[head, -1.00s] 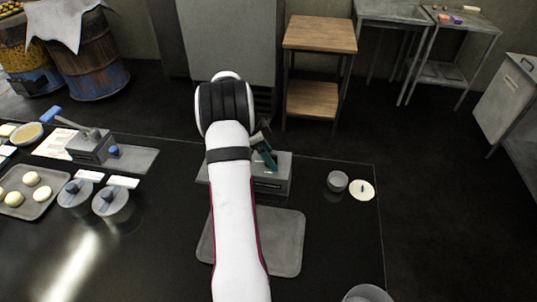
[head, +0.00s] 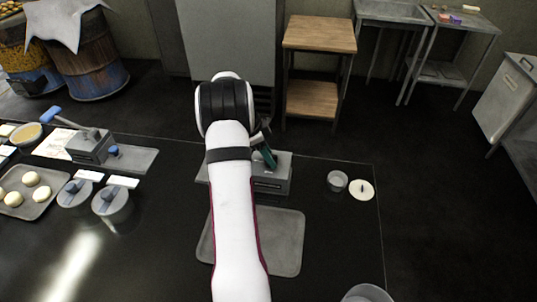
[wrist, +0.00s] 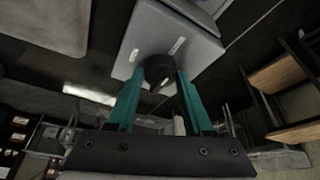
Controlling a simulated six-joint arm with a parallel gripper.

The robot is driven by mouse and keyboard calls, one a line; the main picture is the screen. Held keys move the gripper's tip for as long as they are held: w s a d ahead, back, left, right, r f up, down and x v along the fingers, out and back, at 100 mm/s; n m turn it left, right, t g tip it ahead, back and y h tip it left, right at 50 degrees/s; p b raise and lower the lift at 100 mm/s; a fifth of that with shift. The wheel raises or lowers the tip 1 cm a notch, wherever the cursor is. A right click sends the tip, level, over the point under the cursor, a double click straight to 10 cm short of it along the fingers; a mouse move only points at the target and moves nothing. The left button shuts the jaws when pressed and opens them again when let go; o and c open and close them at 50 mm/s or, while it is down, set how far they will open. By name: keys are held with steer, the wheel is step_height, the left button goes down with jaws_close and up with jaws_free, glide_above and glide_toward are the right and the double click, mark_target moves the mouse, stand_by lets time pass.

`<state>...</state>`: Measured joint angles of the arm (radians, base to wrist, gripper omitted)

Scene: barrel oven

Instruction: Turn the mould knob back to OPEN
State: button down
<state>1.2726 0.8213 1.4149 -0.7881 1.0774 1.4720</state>
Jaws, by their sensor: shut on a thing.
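The mould is a grey metal box (head: 272,180) on the dark counter, partly hidden behind my arm in the head view. In the wrist view the box face (wrist: 150,30) carries small white labels and a round black knob (wrist: 158,72). My gripper (wrist: 160,88) has its two green fingers on either side of the knob, shut on it. In the head view one green finger of my gripper (head: 267,156) shows at the box top, and the knob is hidden. I cannot read the labels.
A grey tray (head: 285,245) lies in front of the box under my arm. A small cup (head: 337,180) and a pale disc (head: 361,190) stand to the right. Another grey box with a blue lever (head: 88,147) and a tray of dough balls (head: 45,200) are at left.

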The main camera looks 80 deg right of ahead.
steer(key=n+h, duration=0.1)
steer(key=n, duration=0.3)
steer(key=shift+s+a+t, duration=0.1)
steer(key=shift+s+t, duration=0.05)
steer(key=shift+t, duration=0.25)
steer(key=n+t+h, duration=0.1)
steer(key=n, duration=0.3)
steer(key=shift+s+n, duration=0.1)
steer(key=shift+n, duration=0.2)
steer(key=n+t, duration=0.2)
steer(key=n, duration=0.2)
steer(key=shift+s+h, duration=0.1)
steer(key=shift+h, duration=0.3)
steer(key=shift+s+n+t, duration=0.1)
steer(key=shift+n+t, duration=0.9)
steer(key=shift+n, duration=1.5)
steer(key=shift+c, duration=1.5)
jaws_free()
